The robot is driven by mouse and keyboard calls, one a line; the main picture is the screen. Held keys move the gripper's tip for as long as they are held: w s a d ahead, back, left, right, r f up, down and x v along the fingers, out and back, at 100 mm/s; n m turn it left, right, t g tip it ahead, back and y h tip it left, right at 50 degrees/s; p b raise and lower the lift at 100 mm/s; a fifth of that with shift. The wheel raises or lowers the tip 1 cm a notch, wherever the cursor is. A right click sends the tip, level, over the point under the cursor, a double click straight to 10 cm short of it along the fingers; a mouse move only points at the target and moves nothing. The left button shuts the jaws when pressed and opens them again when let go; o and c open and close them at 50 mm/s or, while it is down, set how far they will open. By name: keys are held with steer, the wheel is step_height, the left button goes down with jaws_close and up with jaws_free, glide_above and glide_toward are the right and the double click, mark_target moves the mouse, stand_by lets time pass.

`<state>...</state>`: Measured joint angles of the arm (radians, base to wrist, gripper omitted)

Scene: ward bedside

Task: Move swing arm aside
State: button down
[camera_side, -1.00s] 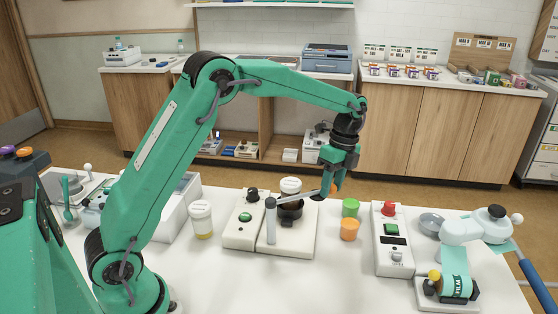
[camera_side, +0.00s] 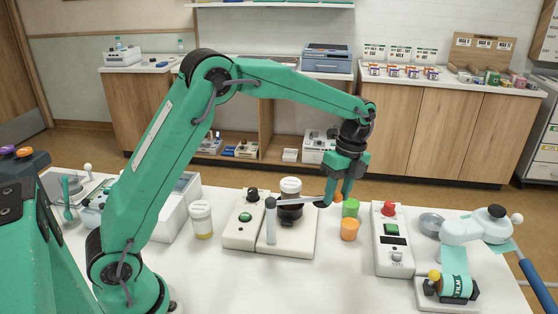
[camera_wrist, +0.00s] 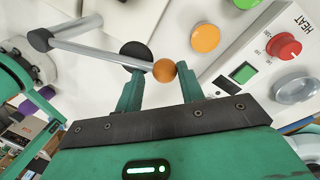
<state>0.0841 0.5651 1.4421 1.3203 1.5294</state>
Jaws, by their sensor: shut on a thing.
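The swing arm (camera_side: 296,200) is a thin grey bar on an upright grey post (camera_side: 270,222). It reaches right across a white base plate, near a dark pot with a white top (camera_side: 290,186). My gripper (camera_side: 338,195) is shut on the orange ball knob at the bar's free end. In the wrist view the orange knob (camera_wrist: 164,70) sits between the tips of my gripper (camera_wrist: 162,84), with the bar (camera_wrist: 100,51) running up left. A dark round part shows beside the bar there. The pot's lower part is partly hidden by the bar and post.
A heater box with a red knob (camera_side: 389,208) is farther right. A lidded jar (camera_side: 201,220) stands left. The front of the table is clear.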

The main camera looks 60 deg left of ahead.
steer(key=shift+s+d+m, duration=1.65)
steer(key=shift+d+m, duration=0.05)
steer(key=shift+d, duration=0.05)
steer(key=shift+f, duration=0.1)
steer(key=c, duration=0.9)
jaws_free()
steer(key=shift+o, duration=0.2)
steer(key=shift+w, duration=0.1)
steer(key=shift+d, duration=0.1)
step_height(320, 180, up, 8)
steer(key=w, duration=0.1)
steer(key=shift+w, duration=0.25)
